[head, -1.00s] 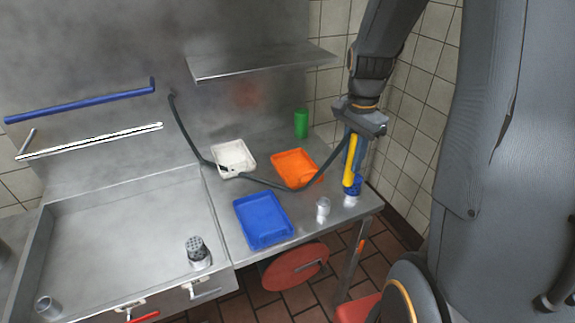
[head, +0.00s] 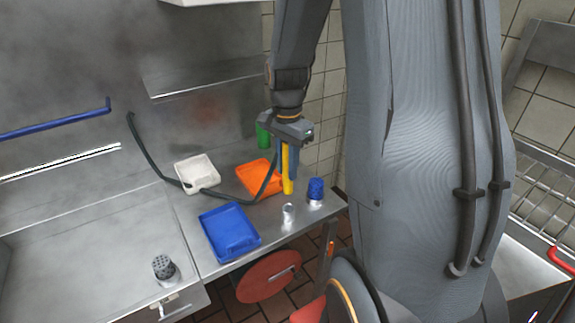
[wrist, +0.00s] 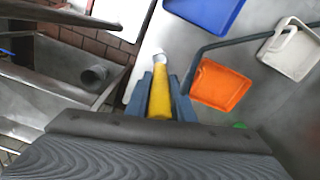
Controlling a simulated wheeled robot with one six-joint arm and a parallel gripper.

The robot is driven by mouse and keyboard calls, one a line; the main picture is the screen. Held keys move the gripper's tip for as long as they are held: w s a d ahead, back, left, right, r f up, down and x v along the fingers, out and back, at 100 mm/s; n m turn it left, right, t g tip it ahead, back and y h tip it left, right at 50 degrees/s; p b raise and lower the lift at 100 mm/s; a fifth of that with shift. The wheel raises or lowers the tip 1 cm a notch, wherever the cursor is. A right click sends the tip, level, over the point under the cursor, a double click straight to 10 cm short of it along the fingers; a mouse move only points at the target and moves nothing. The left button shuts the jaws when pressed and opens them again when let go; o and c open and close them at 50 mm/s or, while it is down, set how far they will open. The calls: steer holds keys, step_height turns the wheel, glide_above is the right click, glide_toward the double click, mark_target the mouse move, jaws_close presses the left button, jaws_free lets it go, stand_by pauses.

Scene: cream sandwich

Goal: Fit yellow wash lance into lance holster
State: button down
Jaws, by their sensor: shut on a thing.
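The yellow wash lance (head: 286,172) hangs upright, tip down, in my gripper (head: 290,150). My gripper is shut on it, with its blue fingers beside the lance. In the wrist view the lance (wrist: 159,98) points away between the fingers (wrist: 163,105). A small silver cup (head: 288,212), which may be the lance holster, stands at the table's front edge. In the head view the lance tip appears just behind and above this cup. The tip seems apart from it, and the exact gap is unclear.
A blue brush-like piece (head: 316,187) stands right of the lance. An orange tray (head: 252,180), a white tray (head: 197,172) and a blue tray (head: 229,232) lie left. A green cylinder (head: 263,136) stands behind. A dark hose (head: 150,160) loops across the table; a shelf (head: 200,80) overhangs the back.

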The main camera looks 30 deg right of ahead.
mark_target(287, 182)
steer(key=shift+f+b, duration=1.35)
steer(key=shift+f, duration=1.5)
steer(key=shift+p, duration=0.65)
steer(key=shift+f+b, duration=1.4)
steer(key=shift+f, duration=1.15)
steer(key=c, duration=1.4)
jaws_free()
steer(key=shift+c, duration=0.2)
steer(key=shift+r, duration=0.1)
steer(key=shift+r+b, duration=0.85)
steer(key=shift+r, duration=3)
